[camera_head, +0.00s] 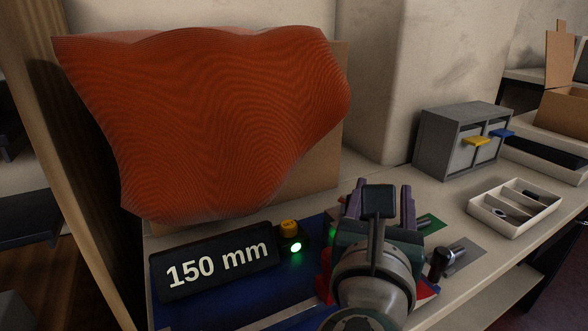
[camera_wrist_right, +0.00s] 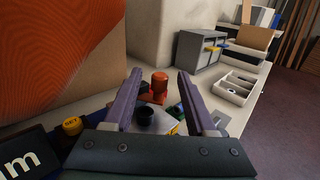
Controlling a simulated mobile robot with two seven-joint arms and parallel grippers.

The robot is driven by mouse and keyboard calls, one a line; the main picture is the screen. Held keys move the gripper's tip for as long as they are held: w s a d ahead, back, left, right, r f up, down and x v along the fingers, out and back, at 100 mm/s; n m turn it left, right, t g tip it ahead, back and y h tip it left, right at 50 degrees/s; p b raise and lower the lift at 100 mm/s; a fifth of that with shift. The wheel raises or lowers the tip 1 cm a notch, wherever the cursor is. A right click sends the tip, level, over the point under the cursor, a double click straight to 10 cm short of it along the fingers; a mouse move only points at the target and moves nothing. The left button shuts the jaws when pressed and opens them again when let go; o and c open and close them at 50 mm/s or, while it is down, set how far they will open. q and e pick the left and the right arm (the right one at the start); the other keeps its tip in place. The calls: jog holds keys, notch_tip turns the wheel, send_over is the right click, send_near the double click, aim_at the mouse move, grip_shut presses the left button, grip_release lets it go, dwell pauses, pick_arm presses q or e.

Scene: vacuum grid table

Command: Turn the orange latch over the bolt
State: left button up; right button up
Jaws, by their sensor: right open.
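My right gripper (camera_head: 380,195) is over the blue mat in the head view, fingers pointing away. In the right wrist view, it (camera_wrist_right: 160,85) is open, with a clear gap between its purple fingers. An orange upright piece with an orange base (camera_wrist_right: 160,84) shows between and beyond the fingers; it may be the latch, but I cannot tell for sure. A black round part (camera_wrist_right: 146,118) on a pale block sits nearer, between the fingers. I cannot make out the bolt. In the head view my gripper and wrist hide this area. My left gripper is not in view.
A large rippled orange sheet (camera_head: 210,120) stands behind the blue mat (camera_head: 215,311). A "150 mm" display (camera_head: 218,262) and a yellow button (camera_head: 289,227) with a green light are left of my gripper. A grey cabinet (camera_head: 440,150) and white tray (camera_head: 487,216) stand right.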

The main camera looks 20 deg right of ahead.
jog(key=v, duration=0.7)
jog(key=shift+s+a, duration=0.25)
jog(key=shift+s, duration=0.05)
